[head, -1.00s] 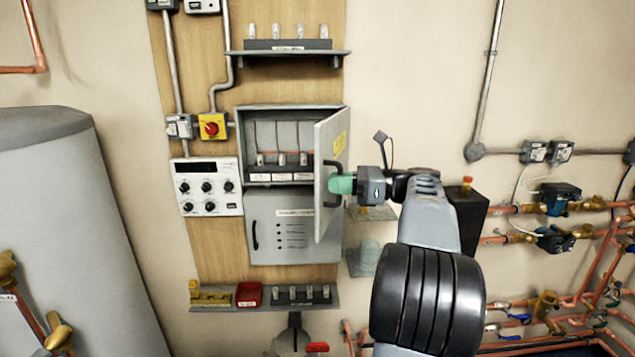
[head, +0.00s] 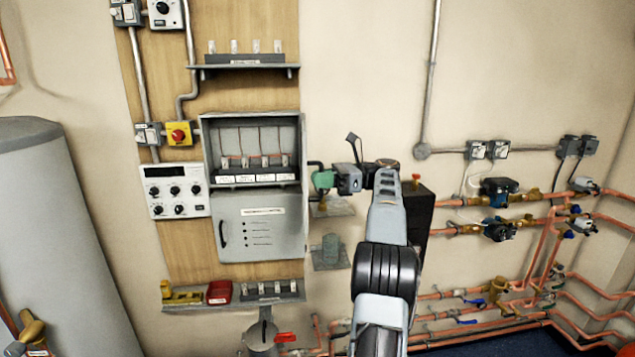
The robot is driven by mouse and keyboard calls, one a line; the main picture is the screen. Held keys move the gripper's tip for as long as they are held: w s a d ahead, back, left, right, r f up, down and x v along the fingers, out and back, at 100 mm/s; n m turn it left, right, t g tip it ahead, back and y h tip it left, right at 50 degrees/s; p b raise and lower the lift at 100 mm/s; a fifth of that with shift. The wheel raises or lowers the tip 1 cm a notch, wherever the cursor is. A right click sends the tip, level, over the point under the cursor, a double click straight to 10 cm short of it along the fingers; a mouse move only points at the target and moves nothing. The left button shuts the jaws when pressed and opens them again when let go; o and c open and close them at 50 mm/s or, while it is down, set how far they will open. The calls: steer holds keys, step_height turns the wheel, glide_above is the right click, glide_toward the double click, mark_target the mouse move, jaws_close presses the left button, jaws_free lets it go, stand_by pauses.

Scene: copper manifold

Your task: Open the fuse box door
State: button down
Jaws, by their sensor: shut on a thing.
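The grey fuse box (head: 222,123) is on the wooden board, with its upper compartment in full view and several fuses inside. Its door (head: 304,150) stands swung out from the right side and shows almost edge-on. My gripper (head: 321,180) is just right of the door, with its green fingers shut on the dark door handle (head: 315,165). The fingers hide part of the handle.
A lower grey panel (head: 265,238) with its own handle is shut below. A shelf (head: 292,68) of fuses is above and another shelf (head: 180,302) below. A dark box (head: 418,215) and copper pipes (head: 455,230) are at right.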

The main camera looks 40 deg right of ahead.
steer(key=shift+w+a+r, duration=0.1)
steer(key=shift+a+r, duration=0.05)
steer(key=shift+r, duration=0.05)
stand_by(0.3)
steer(key=c, duration=1.5)
jaws_free()
steer(key=shift+c, duration=0.2)
steer(key=shift+o, duration=0.3)
steer(key=shift+w+f, duration=0.1)
steer(key=shift+w, duration=0.05)
